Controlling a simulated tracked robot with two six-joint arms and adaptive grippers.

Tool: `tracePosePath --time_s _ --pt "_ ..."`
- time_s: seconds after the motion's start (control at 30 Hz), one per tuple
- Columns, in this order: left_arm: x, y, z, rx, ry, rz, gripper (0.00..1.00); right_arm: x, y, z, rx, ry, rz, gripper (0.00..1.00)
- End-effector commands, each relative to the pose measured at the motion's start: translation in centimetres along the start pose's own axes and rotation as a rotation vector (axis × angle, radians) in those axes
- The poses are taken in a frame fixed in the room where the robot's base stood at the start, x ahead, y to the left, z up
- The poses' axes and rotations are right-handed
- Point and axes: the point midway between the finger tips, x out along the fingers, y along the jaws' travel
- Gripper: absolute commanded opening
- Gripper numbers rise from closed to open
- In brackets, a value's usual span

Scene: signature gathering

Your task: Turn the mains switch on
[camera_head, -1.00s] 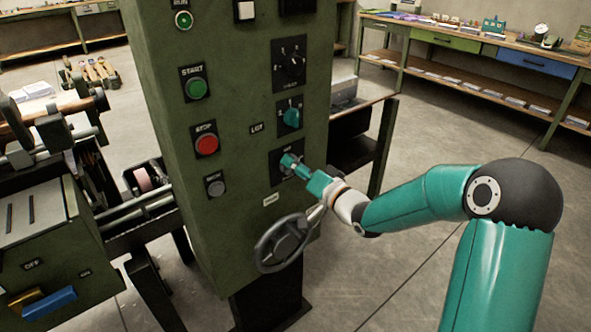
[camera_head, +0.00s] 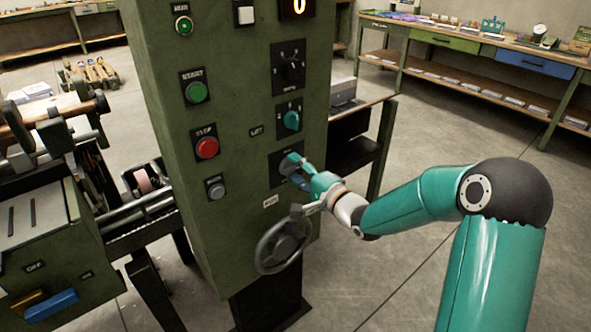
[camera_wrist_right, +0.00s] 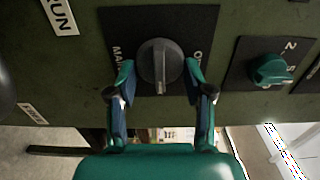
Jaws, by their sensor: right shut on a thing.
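The mains switch is a dark grey rotary knob (camera_wrist_right: 160,62) on a black plate, with partly hidden lettering beside it. In the head view its black plate (camera_head: 275,170) sits low on the right of the green control cabinet. My right gripper (camera_wrist_right: 159,76) has a finger on each side of the knob and is shut on it; in the head view the gripper (camera_head: 296,170) covers most of the knob. In the wrist view the knob's ridge runs up and down the picture. My left gripper is not in view.
A teal selector knob (camera_head: 291,120) is just above the mains plate. A handwheel (camera_head: 283,243) is just below. The green start button (camera_head: 197,92) and red stop button (camera_head: 207,148) are to the left.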

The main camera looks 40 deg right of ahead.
Motion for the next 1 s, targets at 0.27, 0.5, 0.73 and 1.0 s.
tracePosePath --time_s 0.27,0.5,0.73,1.0 --pt "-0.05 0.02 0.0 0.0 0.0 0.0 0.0 -0.06 0.23 -0.22 0.038 0.006 0.004 0.17" --pt "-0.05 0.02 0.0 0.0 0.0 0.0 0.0 -0.07 0.26 -0.24 0.039 0.007 0.005 0.17" --pt "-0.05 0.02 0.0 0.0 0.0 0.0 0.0 -0.07 0.23 -0.19 0.037 0.005 0.005 0.76" --pt "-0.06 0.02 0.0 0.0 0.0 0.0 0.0 -0.07 0.12 -0.11 0.035 0.003 0.002 0.76"
